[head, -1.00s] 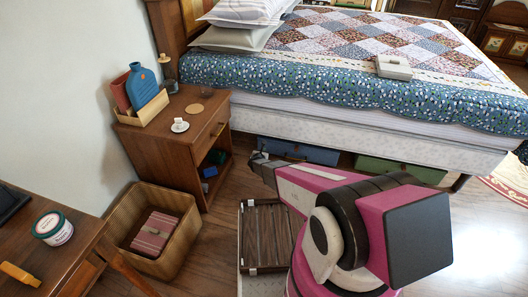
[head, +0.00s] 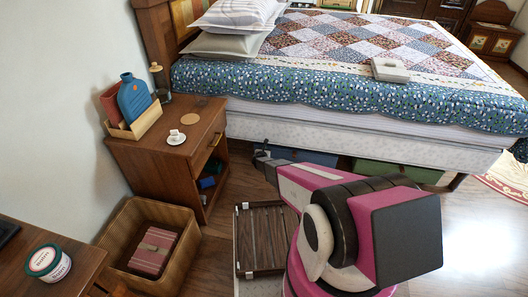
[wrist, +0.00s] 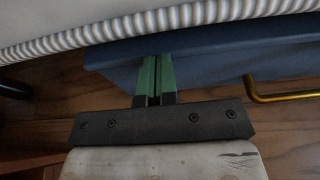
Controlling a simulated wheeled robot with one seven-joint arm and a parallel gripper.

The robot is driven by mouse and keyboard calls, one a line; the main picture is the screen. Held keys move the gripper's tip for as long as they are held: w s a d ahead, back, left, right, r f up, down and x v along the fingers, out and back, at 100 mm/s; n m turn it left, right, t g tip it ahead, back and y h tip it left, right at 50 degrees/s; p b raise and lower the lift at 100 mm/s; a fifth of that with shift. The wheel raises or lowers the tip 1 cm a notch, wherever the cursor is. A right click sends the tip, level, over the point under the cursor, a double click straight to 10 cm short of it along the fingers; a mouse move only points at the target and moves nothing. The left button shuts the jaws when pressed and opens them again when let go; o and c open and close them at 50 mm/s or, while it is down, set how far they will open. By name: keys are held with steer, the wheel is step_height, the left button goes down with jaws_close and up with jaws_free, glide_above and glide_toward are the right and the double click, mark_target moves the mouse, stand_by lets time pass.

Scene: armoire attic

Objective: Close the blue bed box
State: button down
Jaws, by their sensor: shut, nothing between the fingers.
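The blue bed box (head: 318,158) is under the near side of the bed, partly behind my arm in the head view. In the wrist view the box (wrist: 215,48) shows a blue upper band, a darker front and a brass handle (wrist: 285,95) at the right. Part of it shows past the bed's striped edge; how far it sticks out I cannot tell. My gripper (head: 260,157) is low beside the bed, at the box's left end. In the wrist view its green fingers (wrist: 156,68) are together and empty, overlapping the box's left part. Contact is unclear.
A green box (head: 398,171) is under the bed to the right. The nightstand (head: 165,150) stands close left of my gripper. A wicker basket (head: 190,240) and a slatted wooden piece (head: 262,238) are on the floor nearer me. Floor is open at the right.

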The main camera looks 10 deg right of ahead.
steer(key=shift+w+d, duration=0.2)
steer(key=shift+w, duration=0.35)
steer(key=shift+w+d, duration=0.15)
steer(key=shift+w, duration=0.45)
